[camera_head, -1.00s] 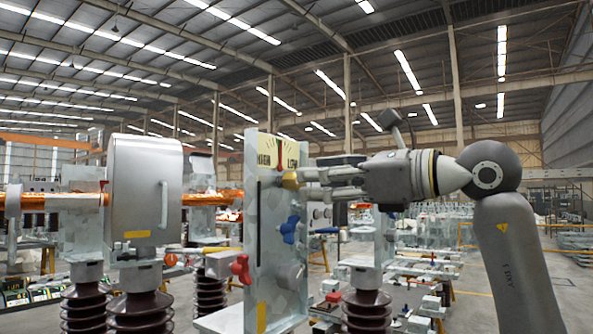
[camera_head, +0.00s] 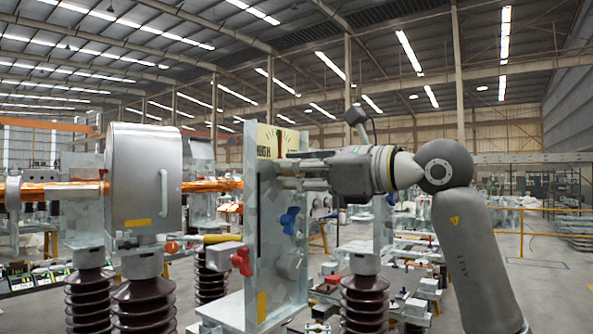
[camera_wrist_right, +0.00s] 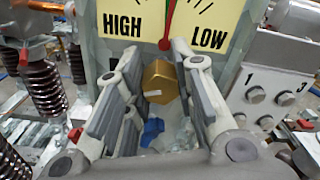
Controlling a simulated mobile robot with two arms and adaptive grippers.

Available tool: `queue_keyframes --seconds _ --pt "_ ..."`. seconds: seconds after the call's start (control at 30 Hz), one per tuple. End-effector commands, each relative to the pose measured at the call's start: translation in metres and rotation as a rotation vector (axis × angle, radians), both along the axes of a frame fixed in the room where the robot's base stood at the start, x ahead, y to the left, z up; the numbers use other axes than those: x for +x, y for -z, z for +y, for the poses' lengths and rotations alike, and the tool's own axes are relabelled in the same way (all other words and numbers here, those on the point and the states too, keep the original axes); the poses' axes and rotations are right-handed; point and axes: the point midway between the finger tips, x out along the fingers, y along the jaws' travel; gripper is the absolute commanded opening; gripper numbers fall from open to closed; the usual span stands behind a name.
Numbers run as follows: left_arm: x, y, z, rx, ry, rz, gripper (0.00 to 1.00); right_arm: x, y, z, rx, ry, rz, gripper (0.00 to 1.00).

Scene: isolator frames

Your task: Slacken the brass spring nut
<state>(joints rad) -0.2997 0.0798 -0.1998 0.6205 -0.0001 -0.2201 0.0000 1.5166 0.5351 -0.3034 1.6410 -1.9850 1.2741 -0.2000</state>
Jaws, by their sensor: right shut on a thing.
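The brass spring nut (camera_wrist_right: 160,82) is a hexagonal, gold-coloured nut below the HIGH/LOW scale in the right wrist view. It sits between the finger pads of my right gripper (camera_wrist_right: 161,88), which is shut on it. In the head view my right gripper (camera_head: 277,170) reaches in from the right to the upright panel (camera_head: 265,225), and its fingers hide the nut. The yellow scale plate (camera_wrist_right: 120,25) carries a red needle (camera_wrist_right: 168,22) that stands near upright between HIGH and LOW. My left gripper is not in view.
A blue knob (camera_head: 289,220) and a red knob (camera_head: 242,262) stand below the gripper. A grey cabinet (camera_head: 140,190) is to the left. Brown ribbed insulators (camera_head: 365,302) stand in front. In the wrist view, a box with bolts marked 1 and 3 (camera_wrist_right: 275,85) is at the right.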

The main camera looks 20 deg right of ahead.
Motion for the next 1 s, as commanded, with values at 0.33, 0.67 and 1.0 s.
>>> queue_keyframes --seconds 0.33,0.67,1.0 --pt "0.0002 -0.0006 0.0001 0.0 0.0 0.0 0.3 -0.0004 -0.0001 0.0 -0.029 0.0 -0.021 0.01" --pt "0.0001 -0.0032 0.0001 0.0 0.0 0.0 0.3 -0.0009 -0.0001 0.0 -0.194 0.002 -0.15 0.01" --pt "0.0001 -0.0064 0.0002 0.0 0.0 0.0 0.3 -0.0013 0.0009 0.001 -0.447 0.001 -0.348 0.01"
